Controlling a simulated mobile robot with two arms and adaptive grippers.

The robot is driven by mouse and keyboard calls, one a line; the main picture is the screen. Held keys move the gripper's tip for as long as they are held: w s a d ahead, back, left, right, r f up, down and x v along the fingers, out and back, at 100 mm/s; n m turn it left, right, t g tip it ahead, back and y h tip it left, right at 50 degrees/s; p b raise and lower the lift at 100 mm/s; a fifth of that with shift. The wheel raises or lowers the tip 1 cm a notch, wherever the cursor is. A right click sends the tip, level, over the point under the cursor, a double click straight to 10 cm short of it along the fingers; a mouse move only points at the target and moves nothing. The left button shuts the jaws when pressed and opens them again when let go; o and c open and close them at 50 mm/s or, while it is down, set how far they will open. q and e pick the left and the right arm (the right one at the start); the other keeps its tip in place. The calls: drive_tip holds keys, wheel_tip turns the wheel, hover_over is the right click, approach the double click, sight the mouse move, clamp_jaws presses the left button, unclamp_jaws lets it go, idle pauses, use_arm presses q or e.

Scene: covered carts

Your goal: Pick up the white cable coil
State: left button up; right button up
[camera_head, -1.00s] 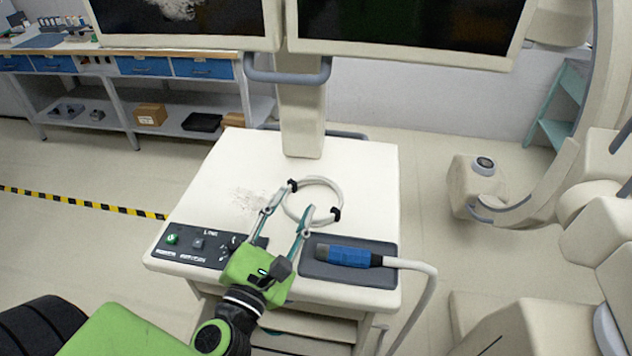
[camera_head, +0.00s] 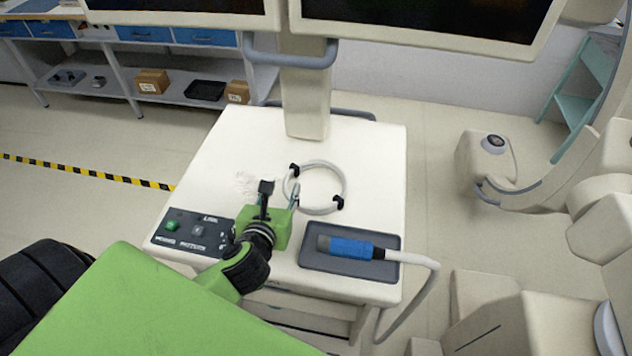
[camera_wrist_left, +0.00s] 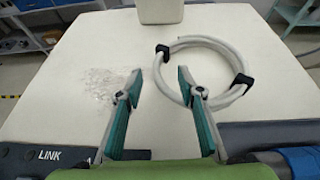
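The white cable coil (camera_head: 316,164) lies flat on the white cart top (camera_head: 225,150), with two black clips on its ring. It also shows in the left wrist view (camera_wrist_left: 212,41), right of centre. My left gripper (camera_head: 280,192) is at the near left side of the coil. My right gripper is not in view.
A blue-handled probe (camera_head: 350,248) lies in a grey tray (camera_head: 318,262) at the cart's near right, its cable hanging off the side. A control panel (camera_head: 190,232) is at the near left. A monitor post (camera_head: 305,95) stands behind the coil.

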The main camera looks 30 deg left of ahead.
sight(288, 179)
use_arm(q)
drive_tip(key=p+x, duration=0.1)
drive_tip(key=x, duration=0.4)
drive_tip(key=shift+w+f, duration=0.15)
drive_tip(key=shift+w, duration=0.15)
drive_tip(key=shift+s, duration=0.1)
clamp_jaws()
